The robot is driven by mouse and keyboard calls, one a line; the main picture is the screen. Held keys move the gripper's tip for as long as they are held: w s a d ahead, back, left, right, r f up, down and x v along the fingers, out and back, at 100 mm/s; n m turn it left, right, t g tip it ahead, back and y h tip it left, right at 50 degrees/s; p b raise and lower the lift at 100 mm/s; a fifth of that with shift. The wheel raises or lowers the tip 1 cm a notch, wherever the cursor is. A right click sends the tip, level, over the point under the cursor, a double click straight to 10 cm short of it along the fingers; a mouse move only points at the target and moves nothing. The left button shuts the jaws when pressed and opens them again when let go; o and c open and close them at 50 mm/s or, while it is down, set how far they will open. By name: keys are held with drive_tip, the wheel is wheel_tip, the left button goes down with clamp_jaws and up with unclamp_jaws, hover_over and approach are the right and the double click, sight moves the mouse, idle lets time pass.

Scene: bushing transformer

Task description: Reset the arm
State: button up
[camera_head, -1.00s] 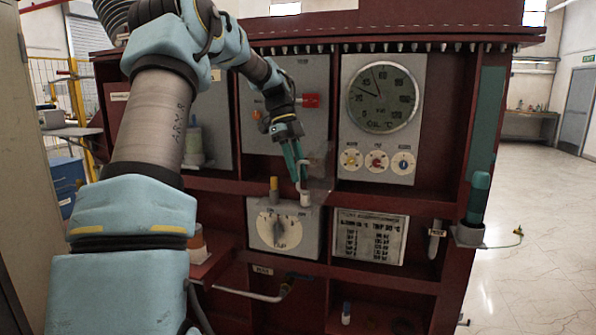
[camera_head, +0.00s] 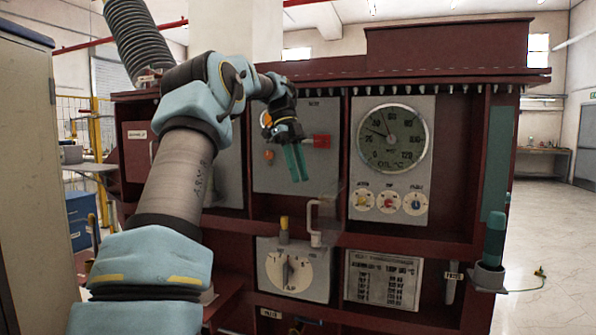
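My arm reaches up from the lower left in front of the dark red transformer cabinet (camera_head: 240,228). It bends at the top, and my gripper (camera_head: 297,181) hangs down in front of the grey panel with the red switch (camera_head: 322,141). The fingertips are above and apart from the white handle (camera_head: 315,222) and the yellow-topped peg (camera_head: 284,230) over the TAP dial box (camera_head: 292,270).
An oil temperature gauge (camera_head: 392,138) with three small knobs is right of my gripper. A green cylinder (camera_head: 494,240) stands in a holder at the cabinet's right edge. A beige cabinet (camera_head: 28,170) stands close at the left. Open floor (camera_head: 545,240) lies at the right.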

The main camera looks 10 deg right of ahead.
drive_tip(key=shift+r, duration=0.2)
drive_tip(key=s+a+f+n+t+y, duration=0.3)
drive_tip(key=s+f+n, duration=0.4)
drive_tip(key=f+n, duration=0.6)
drive_tip(key=s+a+f+n+t, duration=0.1)
drive_tip(key=s+a+f+n, duration=0.4)
drive_tip(key=s+a+n, duration=0.1)
drive_tip(key=s+a+f+n+t, duration=0.1)
drive_tip(key=s+a+f+n, duration=0.4)
drive_tip(key=s+n, duration=0.3)
drive_tip(key=s+f, duration=0.1)
drive_tip(key=s, duration=0.2)
drive_tip(key=shift+a+f+h, duration=0.15)
drive_tip(key=shift+a+h, duration=0.15)
drive_tip(key=shift+a, duration=0.1)
